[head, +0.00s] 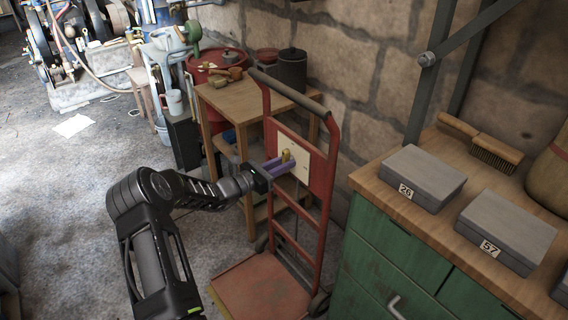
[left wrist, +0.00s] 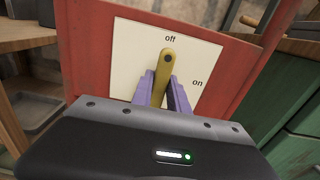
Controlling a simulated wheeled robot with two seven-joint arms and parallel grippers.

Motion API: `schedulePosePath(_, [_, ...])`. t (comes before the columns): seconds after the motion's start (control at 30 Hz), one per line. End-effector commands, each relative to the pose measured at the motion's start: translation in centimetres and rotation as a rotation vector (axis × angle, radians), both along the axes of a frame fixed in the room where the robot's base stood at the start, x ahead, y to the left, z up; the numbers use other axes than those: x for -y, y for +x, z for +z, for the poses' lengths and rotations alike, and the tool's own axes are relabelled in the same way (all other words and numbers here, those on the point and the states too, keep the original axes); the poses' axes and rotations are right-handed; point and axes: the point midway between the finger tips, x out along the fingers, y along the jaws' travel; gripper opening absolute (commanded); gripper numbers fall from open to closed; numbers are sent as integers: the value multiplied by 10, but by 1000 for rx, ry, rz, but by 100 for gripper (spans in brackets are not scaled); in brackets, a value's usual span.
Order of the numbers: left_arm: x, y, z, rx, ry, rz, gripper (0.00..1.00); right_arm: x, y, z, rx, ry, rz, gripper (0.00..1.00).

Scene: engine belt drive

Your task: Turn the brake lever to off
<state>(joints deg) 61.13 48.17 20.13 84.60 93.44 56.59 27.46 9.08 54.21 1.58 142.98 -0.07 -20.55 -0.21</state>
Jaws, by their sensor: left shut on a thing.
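The brake lever (left wrist: 164,66) is a yellow bar on a cream plate (left wrist: 206,55) marked "off" at the top and "on" at the right. In the left wrist view the lever's upper end lies just below the word "off", tilted slightly right of upright. My left gripper (left wrist: 162,88) has purple fingers on both sides of the lever and is shut on it. In the head view the same gripper (head: 282,164) reaches the plate on the red hand truck (head: 328,180), and the yellow lever (head: 286,155) shows small between the fingers. My right gripper is not in view.
A wooden table (head: 232,98) with tools stands behind the hand truck. A green cabinet (head: 385,245) with a wooden top stands to the right, holding grey boxes (head: 423,177) and brushes. The floor (head: 60,200) at the left is mostly clear.

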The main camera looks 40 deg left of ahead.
Motion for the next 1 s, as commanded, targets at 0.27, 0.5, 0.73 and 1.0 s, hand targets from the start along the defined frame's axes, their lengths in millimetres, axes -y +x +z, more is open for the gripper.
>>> schedulePosePath(0.27, [0,0,0,-1,0,0,38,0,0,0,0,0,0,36])
schedulePosePath(0.5, [0,0,0,0,1,0,40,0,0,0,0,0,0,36])
schedulePosePath(0.73, [-5,-13,-1,-2,2,2,40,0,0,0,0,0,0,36])
schedulePosePath(1.0, [-17,-55,-1,-3,2,2,40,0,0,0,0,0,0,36])
